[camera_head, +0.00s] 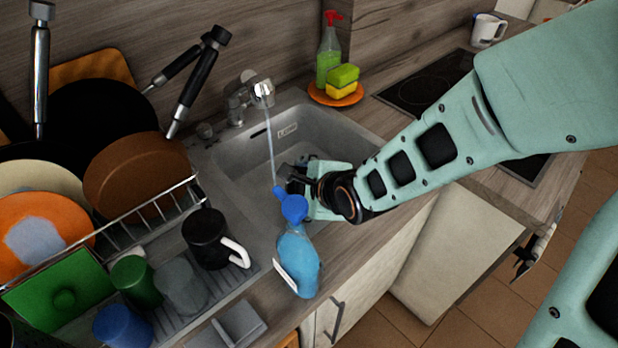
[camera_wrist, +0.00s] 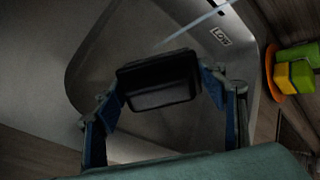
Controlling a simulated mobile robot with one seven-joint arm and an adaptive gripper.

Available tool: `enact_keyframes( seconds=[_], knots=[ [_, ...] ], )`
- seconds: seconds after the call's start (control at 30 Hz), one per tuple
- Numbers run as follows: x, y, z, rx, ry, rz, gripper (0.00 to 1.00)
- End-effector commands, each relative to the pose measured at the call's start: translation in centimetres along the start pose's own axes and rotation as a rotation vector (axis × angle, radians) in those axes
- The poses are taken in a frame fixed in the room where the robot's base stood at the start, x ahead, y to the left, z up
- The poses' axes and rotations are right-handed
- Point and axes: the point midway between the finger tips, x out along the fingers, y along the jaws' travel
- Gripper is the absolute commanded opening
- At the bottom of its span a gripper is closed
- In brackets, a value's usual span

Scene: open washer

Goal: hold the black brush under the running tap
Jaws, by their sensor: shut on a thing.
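My gripper (camera_wrist: 160,88) is shut on the black brush (camera_wrist: 158,82), a dark block between its two blue-padded fingers. The tap (camera_head: 258,92) is running. Its thin water stream (camera_head: 270,140) falls just left of my gripper. In the wrist view the stream (camera_wrist: 200,22) slants down toward the brush's far edge; I cannot tell whether it touches the brush.
A blue spray bottle (camera_head: 297,255) stands at the sink's front edge, close to my gripper. A dish rack (camera_head: 150,215) with pans and mugs fills the left. An orange plate (camera_head: 318,97) with sponges (camera_head: 342,82) and a green soap bottle (camera_head: 328,52) stand behind the sink.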

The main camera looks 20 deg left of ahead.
Motion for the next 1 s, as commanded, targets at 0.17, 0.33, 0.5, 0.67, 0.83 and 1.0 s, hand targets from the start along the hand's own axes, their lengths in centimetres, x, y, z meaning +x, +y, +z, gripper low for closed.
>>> enact_keyframes(
  seconds=[0.17,0.33,0.5,0.67,0.83,1.0],
  knots=[
    [0.9,-0.2,0.2,-0.001,-0.003,-0.004,0.46],
    [2.7,-0.8,0.5,-0.001,-0.003,-0.004,0.46],
    [4.5,-1.8,1.0,-0.001,-0.003,-0.004,0.46],
    [6.2,-2.6,1.4,-0.003,-0.003,-0.004,0.46],
    [7.9,-3.6,1.9,-0.001,-0.003,-0.003,0.46],
    [9.7,-4.5,2.4,0.0,-0.002,-0.003,0.46]
  ],
)
